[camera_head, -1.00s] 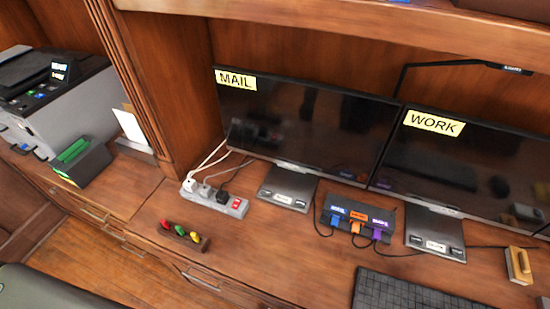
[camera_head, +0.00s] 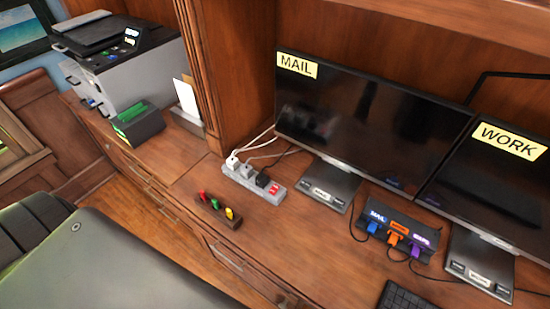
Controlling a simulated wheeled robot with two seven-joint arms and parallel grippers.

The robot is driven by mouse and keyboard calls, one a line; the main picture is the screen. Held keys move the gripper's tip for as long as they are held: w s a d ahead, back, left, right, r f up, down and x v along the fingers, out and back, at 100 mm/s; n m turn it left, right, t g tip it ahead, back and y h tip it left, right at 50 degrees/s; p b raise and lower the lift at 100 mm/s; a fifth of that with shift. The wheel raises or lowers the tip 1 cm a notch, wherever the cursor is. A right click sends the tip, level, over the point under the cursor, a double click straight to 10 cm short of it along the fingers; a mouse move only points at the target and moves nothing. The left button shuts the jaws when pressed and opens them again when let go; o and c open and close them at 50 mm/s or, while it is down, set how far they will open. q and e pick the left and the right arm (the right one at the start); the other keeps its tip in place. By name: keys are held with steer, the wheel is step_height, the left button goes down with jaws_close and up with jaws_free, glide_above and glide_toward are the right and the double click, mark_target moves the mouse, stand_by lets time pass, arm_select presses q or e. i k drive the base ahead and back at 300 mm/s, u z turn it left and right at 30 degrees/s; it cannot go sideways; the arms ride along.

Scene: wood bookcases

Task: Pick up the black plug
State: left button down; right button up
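The black plug (camera_head: 263,180) sits in a grey power strip (camera_head: 239,183) on the wooden desk, in front of the left monitor. A grey plug (camera_head: 247,171) and a white plug (camera_head: 233,162) sit beside it to the left in the same strip. Red switches (camera_head: 275,188) are at the strip's right end. Cables run from the plugs back toward the bookcase upright. Neither of my grippers shows in the head view.
Monitors labelled MAIL (camera_head: 370,125) and WORK (camera_head: 490,185) stand behind. A small rack with red, green and yellow pieces (camera_head: 218,211) lies in front of the strip. A hub (camera_head: 400,230) is right. A printer (camera_head: 125,65) and a chair (camera_head: 120,265) are left.

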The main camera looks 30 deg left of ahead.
mark_target(261, 181)
steer(key=u, duration=0.05)
steer(key=k, duration=0.5)
steer(key=u, duration=2)
steer(key=k, duration=1.4)
steer(key=z, duration=1.8)
steer(key=i, duration=0.5)
steer(key=u, duration=0.05)
